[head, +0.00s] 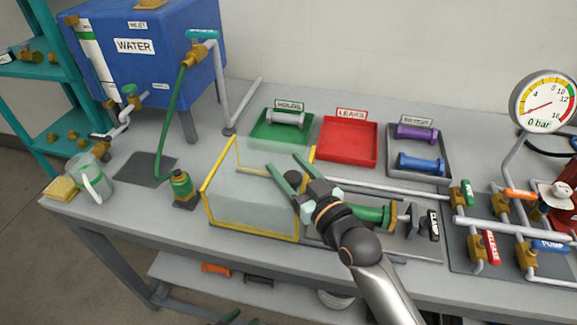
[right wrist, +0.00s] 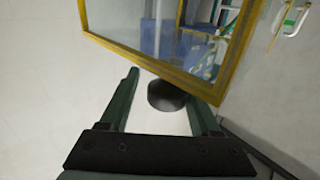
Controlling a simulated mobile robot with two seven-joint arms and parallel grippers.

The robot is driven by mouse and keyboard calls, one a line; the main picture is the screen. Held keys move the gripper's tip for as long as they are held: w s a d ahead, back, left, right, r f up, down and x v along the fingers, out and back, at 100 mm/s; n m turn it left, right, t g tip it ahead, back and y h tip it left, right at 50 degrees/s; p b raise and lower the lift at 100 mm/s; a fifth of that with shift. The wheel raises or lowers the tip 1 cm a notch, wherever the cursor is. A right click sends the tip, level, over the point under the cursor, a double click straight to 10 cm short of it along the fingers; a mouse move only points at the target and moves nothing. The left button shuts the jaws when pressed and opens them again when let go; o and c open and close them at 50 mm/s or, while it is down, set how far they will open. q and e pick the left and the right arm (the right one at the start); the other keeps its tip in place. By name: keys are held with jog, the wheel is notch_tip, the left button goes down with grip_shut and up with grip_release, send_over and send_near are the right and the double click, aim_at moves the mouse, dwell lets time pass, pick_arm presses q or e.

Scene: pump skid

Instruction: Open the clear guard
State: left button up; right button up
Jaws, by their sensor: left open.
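The clear guard (head: 250,240) is a see-through box with yellow edges, standing near the bench's front edge in the head view. In the right wrist view its yellow-framed panel (right wrist: 165,66) fills the top. The right finger looks close to the knob; contact cannot be told. My left gripper (head: 230,317) is partly cut off at the bottom edge, below the bench top.
Green (head: 266,139), red (head: 348,154) and grey (head: 440,170) trays lie behind the guard. Pipes with valves and a gauge (head: 543,101) stand right.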

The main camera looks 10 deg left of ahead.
jog(key=shift+o, duration=0.6)
pick_arm(q)
jog(key=shift+f+b, duration=0.3)
jog(key=shift+b, duration=0.05)
pick_arm(e)
jog(key=v, duration=1.2)
jog(key=shift+s+d, duration=0.2)
pick_arm(q)
jog(key=shift+s, duration=0.1)
